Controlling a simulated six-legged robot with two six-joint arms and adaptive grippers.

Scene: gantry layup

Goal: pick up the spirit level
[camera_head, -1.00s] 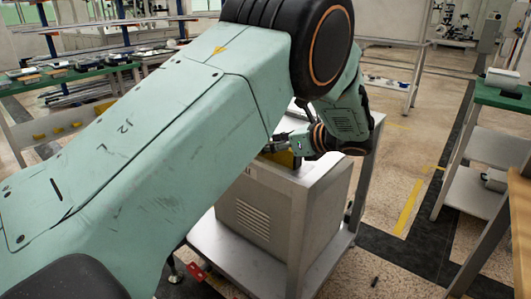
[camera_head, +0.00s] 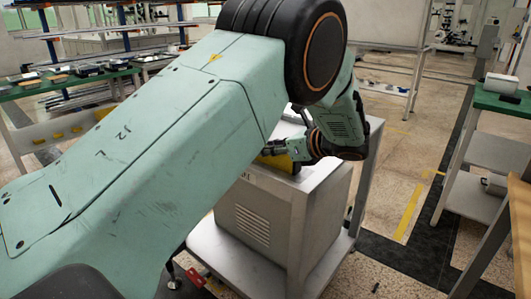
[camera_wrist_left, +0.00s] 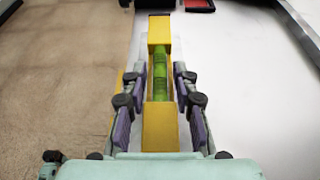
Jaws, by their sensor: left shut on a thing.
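The spirit level is a yellow bar with a green vial; in the left wrist view the spirit level (camera_wrist_left: 159,127) runs lengthwise between the finger pads. My left gripper (camera_wrist_left: 161,84) is shut on it, one finger on each long side. In the head view, a small yellow part of the spirit level (camera_head: 278,162) shows over the top of the grey metal cabinet, below my left gripper (camera_head: 276,148). The rest is hidden by my left arm. I cannot tell whether the level touches the cabinet top. My right gripper is not in view.
The grey cabinet (camera_head: 258,226) stands on a wheeled metal cart (camera_head: 236,268). A red object (camera_wrist_left: 200,4) lies at the far end of the pale surface. A green-topped bench (camera_head: 502,101) stands at right, with open floor between. A bench with trays is at left.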

